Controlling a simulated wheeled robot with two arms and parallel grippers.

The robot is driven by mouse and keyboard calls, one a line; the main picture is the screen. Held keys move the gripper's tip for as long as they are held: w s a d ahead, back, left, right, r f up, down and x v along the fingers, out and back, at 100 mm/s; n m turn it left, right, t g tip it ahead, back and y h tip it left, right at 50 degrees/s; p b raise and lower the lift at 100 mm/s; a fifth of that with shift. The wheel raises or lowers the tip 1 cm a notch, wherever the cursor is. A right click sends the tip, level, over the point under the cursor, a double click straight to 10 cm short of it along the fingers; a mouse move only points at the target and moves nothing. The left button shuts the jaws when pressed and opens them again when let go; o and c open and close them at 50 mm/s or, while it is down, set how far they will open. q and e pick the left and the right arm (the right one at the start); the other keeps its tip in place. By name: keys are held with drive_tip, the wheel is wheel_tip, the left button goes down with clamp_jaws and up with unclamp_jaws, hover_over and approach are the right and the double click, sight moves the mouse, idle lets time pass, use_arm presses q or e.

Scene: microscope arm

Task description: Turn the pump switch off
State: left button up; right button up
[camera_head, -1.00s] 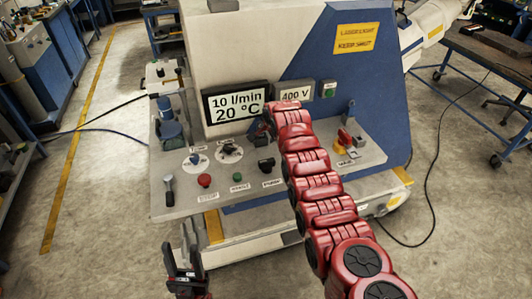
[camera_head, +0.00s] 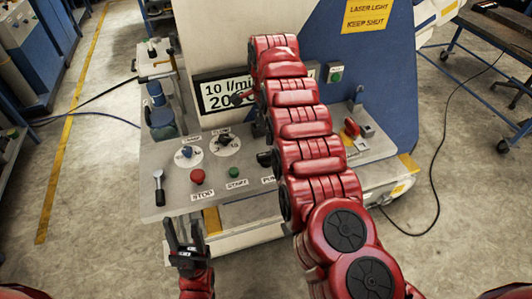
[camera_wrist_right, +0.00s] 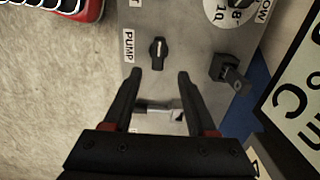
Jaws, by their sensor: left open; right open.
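My right gripper (camera_wrist_right: 159,74) is open and empty there. Its fingertips point at the knob, one toward each side, and appear just short of it. In the head view the pump switch (camera_head: 264,159) is partly hidden by my red right arm, as is its label. My left gripper (camera_head: 184,238) is open and empty, pointing up in front of the panel's lower left edge.
A red stop button (camera_head: 197,175) and a green start button (camera_head: 234,172) are left of the pump switch. A black control (camera_wrist_right: 231,72) stands close by on the right in the wrist view. The display (camera_head: 214,96) rises behind the panel. A red-handled control (camera_head: 352,128) is at right.

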sight(266, 154)
drive_tip(key=f, duration=0.1)
drive_tip(key=f+p, duration=0.1)
drive_tip(key=f, duration=0.3)
drive_tip(key=shift+s+d+f+p, duration=0.2)
drive_tip(key=shift+s+f+p, duration=0.05)
drive_tip(key=shift+s+p, duration=0.1)
drive_tip(key=f, duration=0.2)
drive_tip(key=shift+w+f, duration=0.25)
drive_tip(key=shift+f, duration=0.1)
drive_tip(key=shift+a+f, duration=0.15)
drive_tip(key=shift+f, duration=0.35)
clamp_jaws()
